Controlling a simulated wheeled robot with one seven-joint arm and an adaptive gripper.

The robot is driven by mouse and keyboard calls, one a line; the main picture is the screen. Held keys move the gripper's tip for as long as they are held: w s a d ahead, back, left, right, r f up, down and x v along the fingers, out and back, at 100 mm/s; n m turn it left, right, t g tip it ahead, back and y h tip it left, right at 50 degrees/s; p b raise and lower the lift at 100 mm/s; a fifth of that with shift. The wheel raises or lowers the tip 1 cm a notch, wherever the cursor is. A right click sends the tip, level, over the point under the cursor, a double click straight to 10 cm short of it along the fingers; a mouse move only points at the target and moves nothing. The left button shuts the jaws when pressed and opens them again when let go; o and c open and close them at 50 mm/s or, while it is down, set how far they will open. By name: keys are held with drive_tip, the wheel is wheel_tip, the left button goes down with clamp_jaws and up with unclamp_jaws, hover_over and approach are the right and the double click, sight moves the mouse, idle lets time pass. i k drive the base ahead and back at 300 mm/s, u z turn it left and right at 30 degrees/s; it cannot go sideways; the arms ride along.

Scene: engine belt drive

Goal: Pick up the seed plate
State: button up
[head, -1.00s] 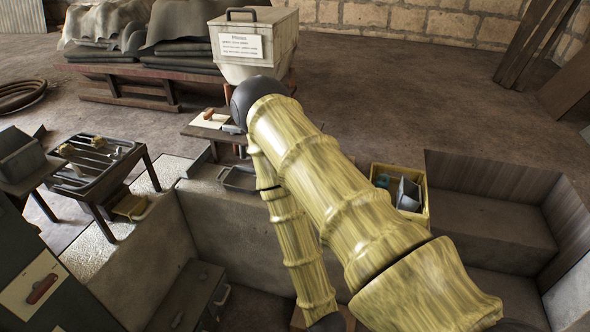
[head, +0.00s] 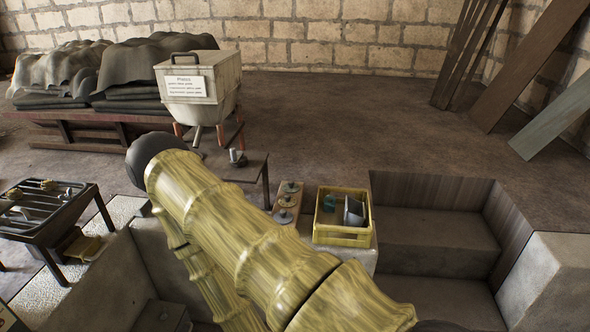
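Several small round grey-green discs with central knobs sit on a narrow wooden board (head: 277,228). The middle disc (head: 286,201) and the far disc (head: 292,187) show clearly. I cannot tell for sure which of them, if any, is the seed plate. My arm, with a yellow-green streaked surface, crosses the lower middle of the head view and hides what lies behind it. My gripper is not in view.
A yellow crate (head: 341,236) holding a grey part and a teal item stands right of the board. A labelled hopper (head: 200,88) stands behind a small table (head: 245,171). A stepped pit (head: 432,241) opens at right. A slatted rack table (head: 45,208) stands at left.

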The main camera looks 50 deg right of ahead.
sight(290, 187)
drive_tip(key=z, duration=0.35)
drive_tip(key=i, duration=0.3)
drive_tip(key=z, duration=0.4)
